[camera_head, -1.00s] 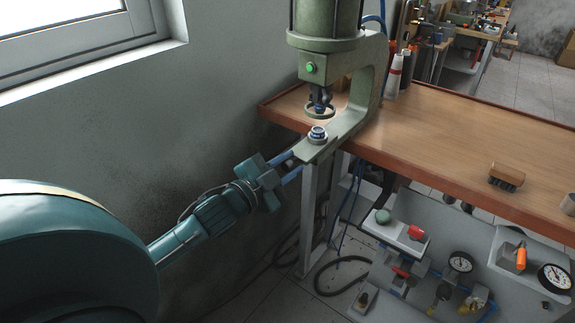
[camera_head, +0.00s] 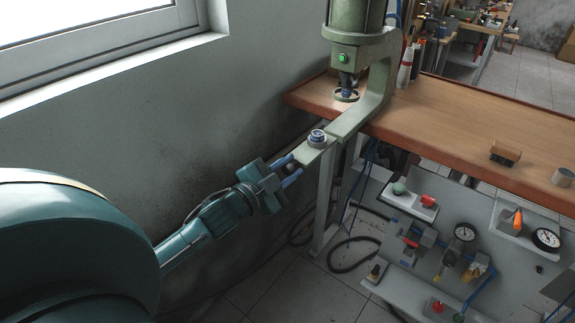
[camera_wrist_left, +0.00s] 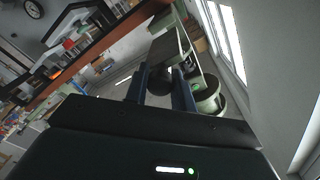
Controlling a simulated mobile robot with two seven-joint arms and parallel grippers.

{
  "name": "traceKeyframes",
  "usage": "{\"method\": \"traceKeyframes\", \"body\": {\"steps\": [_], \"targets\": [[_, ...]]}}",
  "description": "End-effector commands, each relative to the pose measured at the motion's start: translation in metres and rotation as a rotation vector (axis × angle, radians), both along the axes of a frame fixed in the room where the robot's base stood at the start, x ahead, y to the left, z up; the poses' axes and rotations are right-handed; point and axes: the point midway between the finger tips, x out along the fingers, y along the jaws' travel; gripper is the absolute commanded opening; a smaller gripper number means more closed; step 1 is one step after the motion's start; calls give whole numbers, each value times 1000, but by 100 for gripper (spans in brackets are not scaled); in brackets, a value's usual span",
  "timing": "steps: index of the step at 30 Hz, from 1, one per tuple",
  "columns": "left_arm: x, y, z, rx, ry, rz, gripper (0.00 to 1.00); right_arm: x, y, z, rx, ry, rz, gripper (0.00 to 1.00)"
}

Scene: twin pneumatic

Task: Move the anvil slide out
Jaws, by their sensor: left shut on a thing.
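The green pneumatic press (camera_head: 376,90) stands at the left end of the wooden bench, with its ram and ring (camera_head: 347,94) above its base. The anvil slide (camera_head: 311,156) is a flat green plate drawn out of the press base toward the lower left. The round metal anvil (camera_head: 317,138) sits on it, clear of the ram to the left. My left gripper (camera_head: 291,171) has its two blue fingers shut on the dark knob at the slide's outer end. In the left wrist view the fingers (camera_wrist_left: 160,88) are around the dark knob. My right gripper is not in view.
The bench (camera_head: 455,125) carries a brush (camera_head: 505,154) and a small metal cup (camera_head: 562,177). Below are a panel with gauges (camera_head: 465,232) and loose hoses (camera_head: 350,250). The wall and window (camera_head: 100,45) are close on the left of my arm.

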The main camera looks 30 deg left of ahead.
Motion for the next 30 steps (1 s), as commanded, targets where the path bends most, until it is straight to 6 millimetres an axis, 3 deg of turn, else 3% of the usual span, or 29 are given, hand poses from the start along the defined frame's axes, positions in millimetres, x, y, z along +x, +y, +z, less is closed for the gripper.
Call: {"method": "traceKeyframes", "body": {"steps": [8,9,16,25,30], "targets": [[0,-1,0,-3,0,-1,0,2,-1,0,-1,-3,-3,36],[0,-1,0,-3,0,-1,28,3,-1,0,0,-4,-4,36],[0,0,0,-1,-1,-1,46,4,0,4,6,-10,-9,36],[-3,0,0,-1,-1,0,46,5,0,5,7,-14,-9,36],[-23,3,-1,-1,2,0,46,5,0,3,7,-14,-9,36]]}}
